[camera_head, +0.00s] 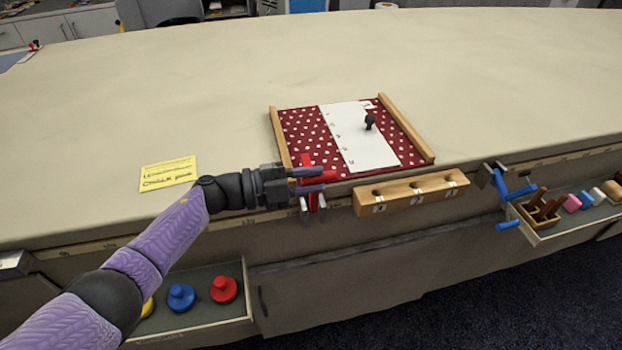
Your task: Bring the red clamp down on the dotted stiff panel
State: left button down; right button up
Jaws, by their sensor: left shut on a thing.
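The dotted stiff panel (299,128) is dark red with white dots and lies flat near the table's front edge. A white sheet (352,143) covers much of its middle and right, with a small black knob (370,122) standing on it. The red clamp (319,175) is at the panel's front left corner, at the table edge, partly hidden by my gripper. I cannot tell whether its jaw touches the panel. My left gripper (311,180) reaches in from the left and is shut on the red clamp. My right gripper is out of view.
Wooden rails (407,129) flank the panel. A wooden block with holes (411,191) is at the front edge, with a blue clamp (515,188) to its right. A yellow note (168,174) lies at left. Open drawers (197,320) stick out below.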

pick_arm(q)
jog(key=c, duration=0.9)
grip_release()
jog(key=shift+w+a+r+t, duration=0.3)
jog(key=shift+w+r, duration=0.1)
jog(key=shift+r, duration=0.05)
jog(key=o, duration=0.4)
jog(key=shift+w+f, duration=0.2)
jog(key=shift+w, duration=0.05)
jog(key=shift+c, duration=0.2)
jog(key=v, duration=1)
jog(key=shift+d, duration=0.1)
